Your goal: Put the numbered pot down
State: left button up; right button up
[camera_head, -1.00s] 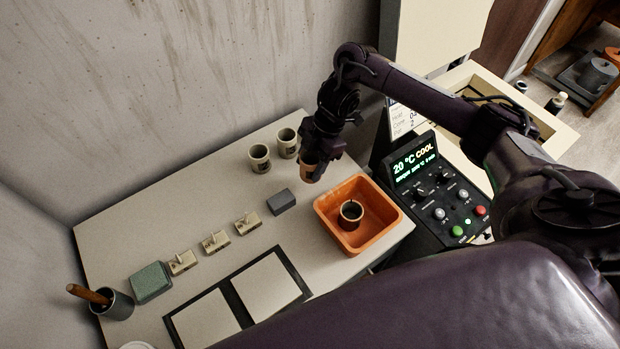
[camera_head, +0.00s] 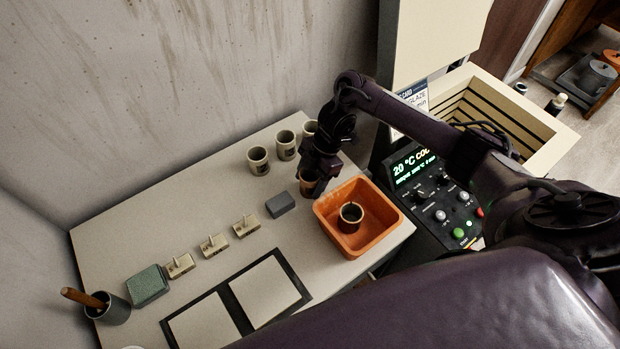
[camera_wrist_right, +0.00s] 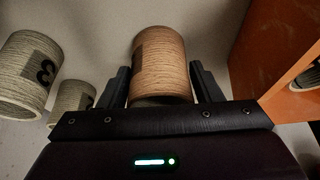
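The brown pot (camera_head: 307,187) is at my right gripper (camera_head: 318,172), just left of the orange tub on the pale worktop. Several grey-green pots (camera_head: 258,160) stand in a row behind; in the wrist view one (camera_wrist_right: 28,75) bears a 3. My left gripper is not in view.
The orange tub (camera_head: 378,237) holds a dark-filled cup (camera_head: 350,215). A grey block (camera_head: 280,204), small tagged blocks (camera_head: 213,245), a green sponge-like block (camera_head: 148,286) and a black-framed board (camera_head: 270,290) lie to the left and front. A control panel (camera_head: 440,195) stands at right.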

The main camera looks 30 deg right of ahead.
jog(key=shift+o, duration=0.9)
jog(key=shift+r, duration=0.3)
jog(key=p+v, duration=0.1)
jog(key=v, duration=1)
jog(key=shift+d+r, duration=0.25)
jog(key=shift+r, duration=0.1)
